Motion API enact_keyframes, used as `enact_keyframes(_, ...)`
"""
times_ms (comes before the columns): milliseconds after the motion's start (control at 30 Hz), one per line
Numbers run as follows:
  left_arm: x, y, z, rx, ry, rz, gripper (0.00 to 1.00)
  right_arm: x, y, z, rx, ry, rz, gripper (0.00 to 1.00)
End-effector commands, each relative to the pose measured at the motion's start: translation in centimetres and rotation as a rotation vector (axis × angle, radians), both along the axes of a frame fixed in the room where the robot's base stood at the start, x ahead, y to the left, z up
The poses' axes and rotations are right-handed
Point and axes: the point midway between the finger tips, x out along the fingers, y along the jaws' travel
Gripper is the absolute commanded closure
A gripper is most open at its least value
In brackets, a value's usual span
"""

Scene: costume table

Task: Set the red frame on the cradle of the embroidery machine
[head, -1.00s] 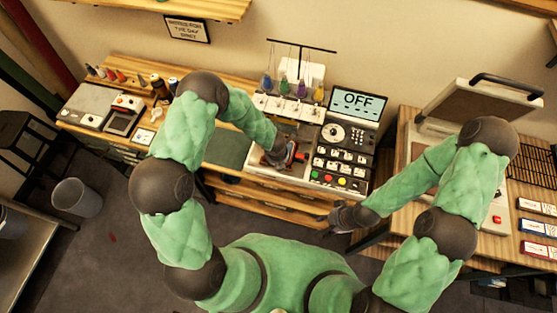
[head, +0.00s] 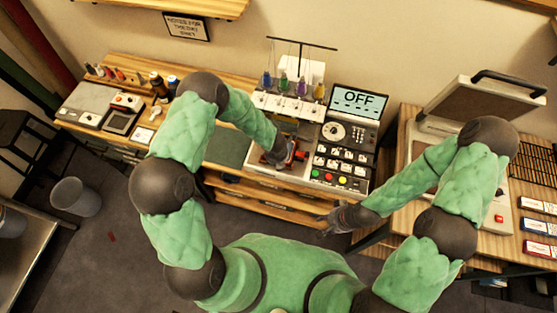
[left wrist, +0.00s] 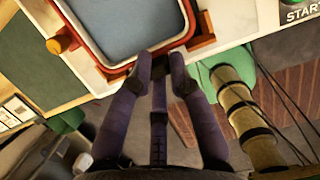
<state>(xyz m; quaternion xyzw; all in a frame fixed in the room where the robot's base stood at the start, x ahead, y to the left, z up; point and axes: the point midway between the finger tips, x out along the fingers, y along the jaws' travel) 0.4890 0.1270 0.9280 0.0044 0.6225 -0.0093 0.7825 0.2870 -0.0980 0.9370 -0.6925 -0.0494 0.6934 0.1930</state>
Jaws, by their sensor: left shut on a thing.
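The red frame (left wrist: 118,66), with pale blue-grey cloth inside, fills the top of the left wrist view. My left gripper (left wrist: 162,66) is shut on its near rim. In the head view my left gripper (head: 279,157) is over the white bed of the embroidery machine (head: 340,150), and only a bit of the red frame (head: 296,151) shows beside it. The cradle is mostly hidden by the hand and frame, so I cannot tell whether the frame rests on it. My right gripper (head: 326,222) is empty and looks open, in front of the machine.
The machine's screen (head: 358,101) reads OFF. Thread spools (head: 292,86) stand behind the bed. A green mat (head: 229,149) lies left of it. A heat press (head: 475,105) stands on the right table. The floor between has free room.

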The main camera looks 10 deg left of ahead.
Motion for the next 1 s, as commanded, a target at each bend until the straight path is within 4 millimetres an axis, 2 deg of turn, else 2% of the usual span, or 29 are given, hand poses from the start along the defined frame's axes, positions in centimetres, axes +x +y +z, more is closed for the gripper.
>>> enact_keyframes(900,0.02,0.01,-0.66,0.0,0.0,0.0,1.0,0.01,-0.01,-0.59,0.0,0.0,0.0,0.6)
enact_keyframes(933,0.02,0.0,-0.64,0.0,0.0,0.0,0.75,0.01,0.0,-0.56,0.0,0.0,0.0,0.6)
enact_keyframes(1000,0.03,0.01,-0.61,0.0,0.0,0.0,0.55,0.0,0.0,-0.54,0.0,0.0,0.0,0.6)
